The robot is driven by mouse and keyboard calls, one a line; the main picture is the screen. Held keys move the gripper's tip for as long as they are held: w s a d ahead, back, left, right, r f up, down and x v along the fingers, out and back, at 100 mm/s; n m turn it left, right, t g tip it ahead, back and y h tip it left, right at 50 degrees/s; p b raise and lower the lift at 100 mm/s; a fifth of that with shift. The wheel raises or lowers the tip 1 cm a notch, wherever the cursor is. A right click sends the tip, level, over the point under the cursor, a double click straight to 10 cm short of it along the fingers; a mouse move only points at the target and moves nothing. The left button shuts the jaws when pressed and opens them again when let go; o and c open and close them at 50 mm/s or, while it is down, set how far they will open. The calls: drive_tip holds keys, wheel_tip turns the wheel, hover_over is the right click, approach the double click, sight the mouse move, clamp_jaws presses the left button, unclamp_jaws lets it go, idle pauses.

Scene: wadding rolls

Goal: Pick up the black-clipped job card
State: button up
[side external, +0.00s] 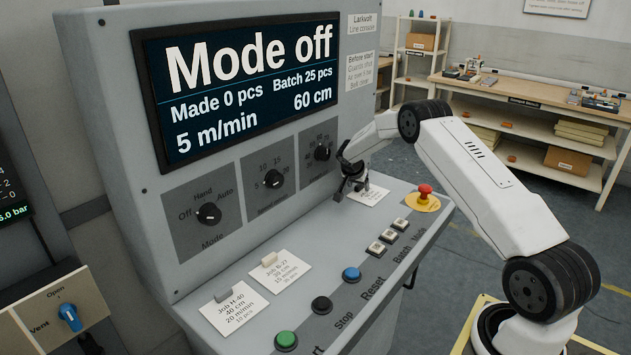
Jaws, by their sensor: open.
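Three white job cards lie on the sloped shelf of the grey console. The far card (371,195) is partly hidden by my gripper (350,188), which is open right at its upper left edge. Dark shapes there blend together, so I cannot make out a black clip apart from the fingers, nor whether they touch the card. The middle card, Job S-27 (281,275), has a cream clip (269,259). The near card, Job H-40 (228,312), has a grey clip (223,295).
A red emergency stop (425,191) on a yellow base stands right of the far card. Green (286,340), black (321,305) and blue (351,274) buttons line the shelf's front. Knobs (274,179) and a "Mode off" screen (250,75) are on the upright panel.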

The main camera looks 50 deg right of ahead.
sight(358, 186)
idle(0.4)
clamp_jaws()
drive_tip(key=shift+r, duration=0.15)
drive_tip(key=shift+r, duration=1.55)
drive_tip(key=s+a+r, duration=0.7)
drive_tip(key=s+r, duration=0.2)
drive_tip(key=s, duration=0.3)
drive_tip(key=shift+r, duration=0.35)
drive_tip(key=shift+a, duration=0.1)
